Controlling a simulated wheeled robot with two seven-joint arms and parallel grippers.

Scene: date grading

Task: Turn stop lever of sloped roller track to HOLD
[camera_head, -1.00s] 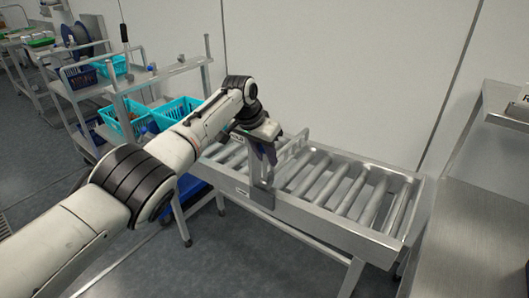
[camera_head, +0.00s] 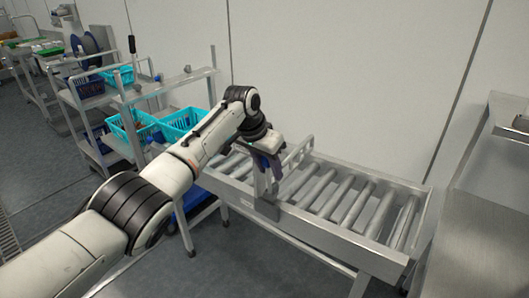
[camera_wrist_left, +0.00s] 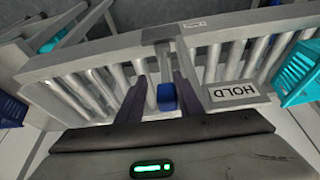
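The sloped roller track (camera_head: 310,225) has grey rails and several metal rollers. In the left wrist view its stop lever (camera_wrist_left: 165,50) is a grey bar ending in a blue knob (camera_wrist_left: 166,97). My left gripper (camera_head: 266,188) is over the track's near rail. In the left wrist view its two fingers (camera_wrist_left: 162,90) stand apart, one on each side of the blue knob; firm contact cannot be made out. My right gripper is not in view.
A shelf cart (camera_head: 170,87) with turquoise baskets (camera_head: 183,122) stands left of the track. A steel table (camera_head: 485,215) is at the right. A pale wall (camera_head: 340,80) is close behind the track. Grey floor is clear in front.

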